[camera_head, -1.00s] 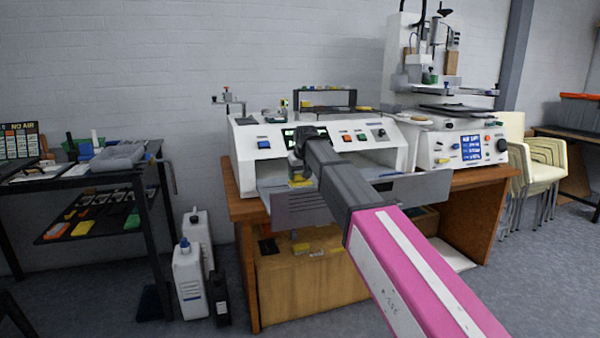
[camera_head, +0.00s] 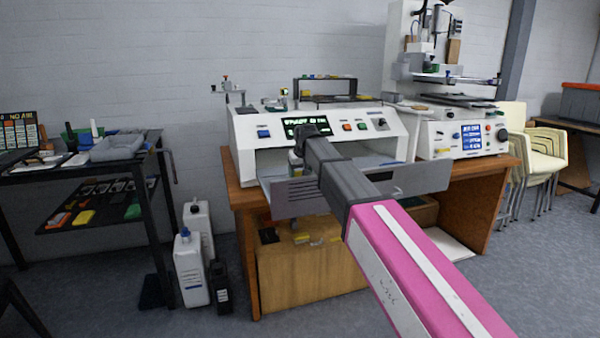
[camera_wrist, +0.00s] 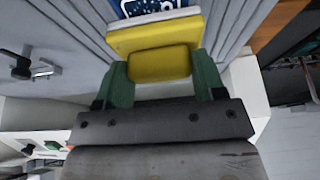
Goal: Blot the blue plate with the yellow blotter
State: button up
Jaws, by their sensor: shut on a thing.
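The yellow blotter (camera_wrist: 154,64) is held between the two green fingers of my gripper (camera_wrist: 163,68) in the wrist view. The blue plate carries a white pattern and is cut off by the top of the view. I cannot tell whether the blotter presses on it. In the head view, my arm hides the gripper and blotter at the front opening of the white machine (camera_head: 395,128).
The machine's grey front tray (camera_head: 292,200) juts out beneath my arm. A white printer (camera_head: 460,140) stands to its right on the wooden bench (camera_head: 478,200). White jugs (camera_head: 188,268) stand on the floor at left, beside a black rack (camera_head: 160,215).

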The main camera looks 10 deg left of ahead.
jog(key=shift+f, duration=0.7)
dwell(1.4)
jog(key=shift+r, duration=3.05)
